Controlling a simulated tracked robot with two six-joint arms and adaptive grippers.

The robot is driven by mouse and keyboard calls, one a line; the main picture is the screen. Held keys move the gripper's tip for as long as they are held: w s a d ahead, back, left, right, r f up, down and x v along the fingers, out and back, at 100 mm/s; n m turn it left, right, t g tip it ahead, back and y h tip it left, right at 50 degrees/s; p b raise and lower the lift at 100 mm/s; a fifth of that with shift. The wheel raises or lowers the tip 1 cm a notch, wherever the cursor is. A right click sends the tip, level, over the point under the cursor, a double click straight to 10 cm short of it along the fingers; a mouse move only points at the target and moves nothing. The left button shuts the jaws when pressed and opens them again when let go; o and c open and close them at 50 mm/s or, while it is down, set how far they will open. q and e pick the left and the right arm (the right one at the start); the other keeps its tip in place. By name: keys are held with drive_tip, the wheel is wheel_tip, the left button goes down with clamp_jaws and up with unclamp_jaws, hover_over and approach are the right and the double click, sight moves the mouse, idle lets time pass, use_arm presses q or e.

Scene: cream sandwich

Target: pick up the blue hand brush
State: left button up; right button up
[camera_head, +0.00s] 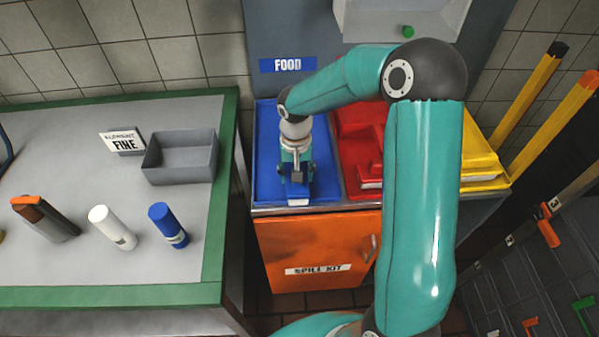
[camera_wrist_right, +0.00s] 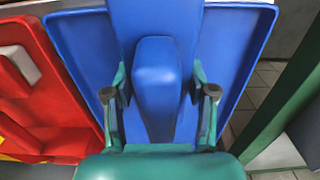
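The blue hand brush (camera_wrist_right: 158,90) lies in the blue tray (camera_wrist_right: 235,50), its raised handle showing between my right gripper's fingers (camera_wrist_right: 160,82) in the right wrist view. The fingers are apart, one on each side of the handle, with a gap visible on both sides. In the head view my right gripper (camera_head: 296,170) is over the blue tray (camera_head: 265,165) and hides most of the brush. Only the brush's near end (camera_head: 298,193), with a pale strip below it, shows there. My left gripper is not in view.
A red tray (camera_head: 352,125) with a red brush (camera_head: 371,172) adjoins on the right, then a yellow one (camera_head: 482,165). Below is an orange spill kit cabinet (camera_head: 300,245). A green-edged table (camera_head: 100,295) on the left holds a grey bin (camera_head: 180,158) and several cylindrical items.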

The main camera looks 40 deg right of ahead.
drive_tip(key=c, duration=0.4)
drive_tip(key=shift+c, duration=0.2)
